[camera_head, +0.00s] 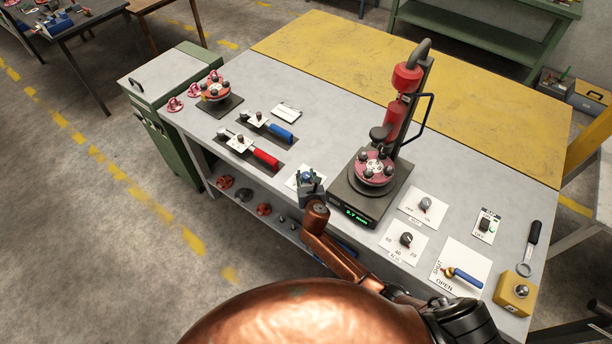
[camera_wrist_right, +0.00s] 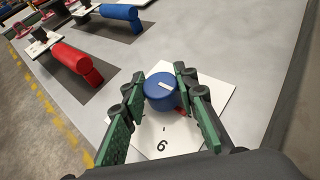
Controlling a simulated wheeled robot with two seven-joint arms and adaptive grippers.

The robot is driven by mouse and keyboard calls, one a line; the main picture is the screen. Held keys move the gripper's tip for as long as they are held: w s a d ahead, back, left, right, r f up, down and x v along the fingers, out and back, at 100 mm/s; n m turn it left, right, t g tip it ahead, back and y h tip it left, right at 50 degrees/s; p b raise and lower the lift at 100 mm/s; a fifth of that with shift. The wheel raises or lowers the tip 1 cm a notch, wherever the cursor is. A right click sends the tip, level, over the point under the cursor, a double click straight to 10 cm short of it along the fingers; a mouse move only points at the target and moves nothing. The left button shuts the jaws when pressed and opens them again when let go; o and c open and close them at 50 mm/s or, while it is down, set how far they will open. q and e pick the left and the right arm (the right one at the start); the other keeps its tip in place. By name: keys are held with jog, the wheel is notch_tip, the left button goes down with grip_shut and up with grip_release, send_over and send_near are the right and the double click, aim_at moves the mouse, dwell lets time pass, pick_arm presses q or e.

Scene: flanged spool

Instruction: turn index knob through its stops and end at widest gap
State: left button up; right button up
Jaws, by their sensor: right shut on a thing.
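The index knob (camera_wrist_right: 161,94) is a blue round cap with a white line on top and a small red mark low on its side. It stands on a white plate (camera_wrist_right: 190,139) marked with a 6 and a short dash; other marks are hidden by my fingers. My right gripper (camera_wrist_right: 160,78) is shut on the knob, one green-and-black finger on each side. In the head view the gripper (camera_head: 311,188) is over the knob (camera_head: 307,176), near the bench's front edge. My left gripper is not in view.
Right of the knob stands a red-and-black press (camera_head: 395,115) over a pink flanged spool (camera_head: 372,171); its green display (camera_head: 357,214) shows millimetres, hard to read. Red (camera_head: 265,158) and blue (camera_head: 281,133) handled clamps lie to the left. Dial plates and a blue-handled valve (camera_head: 465,277) are at right.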

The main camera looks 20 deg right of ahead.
jog(key=shift+f+m+h, duration=0.1)
jog(key=shift+m+h, duration=0.2)
jog(key=shift+h, duration=0.1)
jog(key=m+g+h, duration=0.1)
jog(key=m+h, duration=0.2)
jog(key=h, duration=0.1)
jog(key=shift+a+m+b, duration=0.1)
jog(key=shift+m+b, duration=0.3)
jog(key=shift+m+g+h+b, duration=0.35)
jog(key=shift+m+g+h, duration=0.55)
jog(key=m+g+h+b, duration=0.2)
jog(key=m, duration=0.1)
jog(key=shift+f+g+h+b, duration=0.1)
jog(key=shift+g+h+b, duration=0.2)
jog(key=shift+h+b, duration=0.1)
jog(key=shift+m+g+h+b, duration=0.6)
jog(key=shift+m+g+b, duration=0.7)
jog(key=o, duration=1.2)
jog(key=shift+c, duration=0.2)
